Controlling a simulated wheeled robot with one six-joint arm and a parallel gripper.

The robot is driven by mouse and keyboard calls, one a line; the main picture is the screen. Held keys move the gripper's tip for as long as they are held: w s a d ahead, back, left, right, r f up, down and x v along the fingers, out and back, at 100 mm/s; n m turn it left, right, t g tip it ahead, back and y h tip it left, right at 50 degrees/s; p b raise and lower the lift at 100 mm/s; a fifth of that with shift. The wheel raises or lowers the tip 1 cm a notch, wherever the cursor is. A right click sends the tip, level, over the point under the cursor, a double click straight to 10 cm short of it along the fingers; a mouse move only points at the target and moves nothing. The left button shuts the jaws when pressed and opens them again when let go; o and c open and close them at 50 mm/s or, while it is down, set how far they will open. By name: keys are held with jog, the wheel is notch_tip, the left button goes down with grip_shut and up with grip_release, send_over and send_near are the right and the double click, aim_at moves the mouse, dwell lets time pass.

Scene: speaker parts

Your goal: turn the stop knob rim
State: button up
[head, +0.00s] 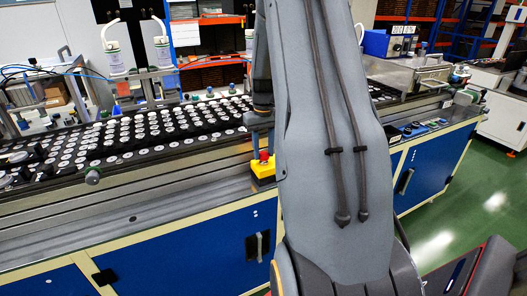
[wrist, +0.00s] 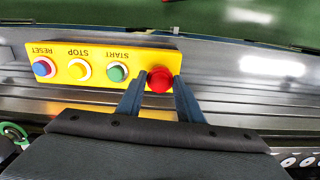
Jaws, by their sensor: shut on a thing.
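The red stop knob (wrist: 160,79) is round and sits at the right end of a yellow control box (wrist: 205,62) in the wrist view. My gripper (wrist: 159,84) has its two blue-grey fingers on either side of the knob and is shut on its rim. The box also carries a blue-and-red RESET button (wrist: 43,68), a yellow STOP button (wrist: 79,69) and a green START button (wrist: 117,72), with labels upside down. In the head view the red knob (head: 264,156) shows on the yellow box (head: 262,170); my arm hides part of the box.
The box rests on the metal edge of a conveyor bench (head: 190,205) with blue cabinets below. Rows of small round parts (head: 120,135) fill the belt to the left. Bottles (head: 114,57) stand behind the belt. Green floor (head: 450,215) is open at the right.

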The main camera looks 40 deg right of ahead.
jog(key=shift+m+b, duration=0.3)
jog(key=shift+m, duration=1.9)
jog(key=o, duration=1.1)
jog(key=shift+r+b, duration=1.2)
jog(key=shift+r, duration=2.7)
